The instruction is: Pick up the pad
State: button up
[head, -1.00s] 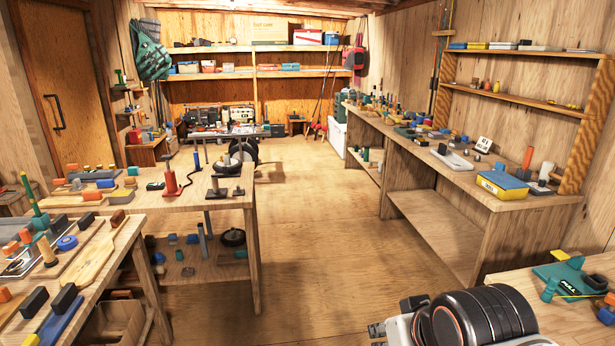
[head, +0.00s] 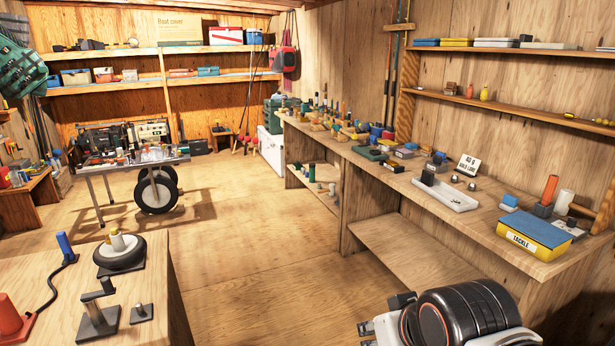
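I cannot pick out for sure which thing is the pad. A small flat blue piece (head: 510,202) lies on the right workbench (head: 405,193), by the yellow tackle box. The tackle box (head: 530,245) has a blue top (head: 535,229) and stands near the bench's near end. My arm shows at the bottom right, with my gripper (head: 378,318) at its left end, low in front of the bench and apart from the things on it. Its fingers are small and partly hidden, so their opening is unclear.
A white tray (head: 458,197) and a sign (head: 468,165) stand on the right bench. A table at the near left holds a round black reel-like disc (head: 120,252) and a black clamp (head: 98,318). The wooden floor (head: 255,255) between is clear.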

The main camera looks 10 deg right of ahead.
aim_at(509, 202)
jog(key=i+l+z, duration=0.2)
jog(key=i+z, duration=0.15)
jog(key=i, duration=0.2)
jog(key=i+z, duration=0.35)
jog(key=i, duration=0.25)
jog(key=i+z, duration=0.3)
jog(key=i, duration=0.25)
jog(key=i+j+z, duration=0.35)
jog(key=i, duration=0.2)
jog(key=i+z, duration=0.25)
jog(key=i, duration=0.35)
jog(key=z, duration=0.75)
